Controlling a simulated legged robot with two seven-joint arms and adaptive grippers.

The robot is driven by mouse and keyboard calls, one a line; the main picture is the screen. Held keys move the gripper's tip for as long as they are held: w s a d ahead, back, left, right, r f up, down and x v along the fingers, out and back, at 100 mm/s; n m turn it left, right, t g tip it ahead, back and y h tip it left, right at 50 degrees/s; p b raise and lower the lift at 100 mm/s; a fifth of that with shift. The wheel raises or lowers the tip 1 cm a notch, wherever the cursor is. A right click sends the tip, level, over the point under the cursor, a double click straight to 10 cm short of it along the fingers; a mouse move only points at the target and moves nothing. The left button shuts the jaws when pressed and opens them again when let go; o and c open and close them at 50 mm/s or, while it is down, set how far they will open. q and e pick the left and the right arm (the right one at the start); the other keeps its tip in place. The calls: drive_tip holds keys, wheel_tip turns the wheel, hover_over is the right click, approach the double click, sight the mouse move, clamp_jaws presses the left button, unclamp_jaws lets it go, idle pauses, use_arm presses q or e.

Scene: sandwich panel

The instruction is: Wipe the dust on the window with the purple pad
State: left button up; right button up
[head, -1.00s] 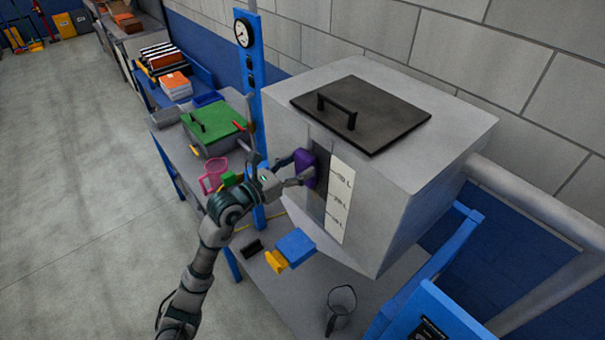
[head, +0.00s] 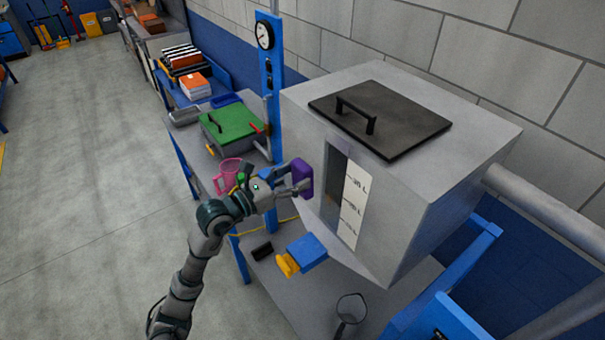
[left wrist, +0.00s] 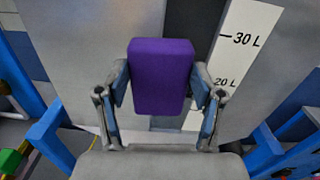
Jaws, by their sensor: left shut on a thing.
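The purple pad (head: 302,178) is held upright by my left gripper (head: 297,187), which is shut on its sides. In the left wrist view the purple pad (left wrist: 161,78) sits between the two fingers of the gripper (left wrist: 160,92). The window (head: 334,178) is a tall dark strip in the front of the grey tank, beside a white litre scale (head: 353,205). In the head view the pad is left of the window. In the left wrist view it covers part of the window (left wrist: 190,28). Contact and remaining dust cannot be told. My right gripper is out of view.
The grey tank (head: 445,190) has a black handled lid (head: 400,125). A pink jug (head: 227,175) and green-topped box (head: 230,123) stand left. A blue post (head: 272,90) rises behind the gripper.

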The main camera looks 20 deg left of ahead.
use_arm(q)
drive_tip(key=shift+s+a, duration=0.15)
drive_tip(key=shift+a, duration=0.1)
drive_tip(key=shift+b+v, duration=0.4)
drive_tip(key=shift+v, duration=0.5)
drive_tip(key=shift+s+a, duration=0.35)
drive_tip(key=shift+s, duration=0.2)
drive_tip(key=shift+w, duration=0.1)
drive_tip(key=shift+f, duration=0.15)
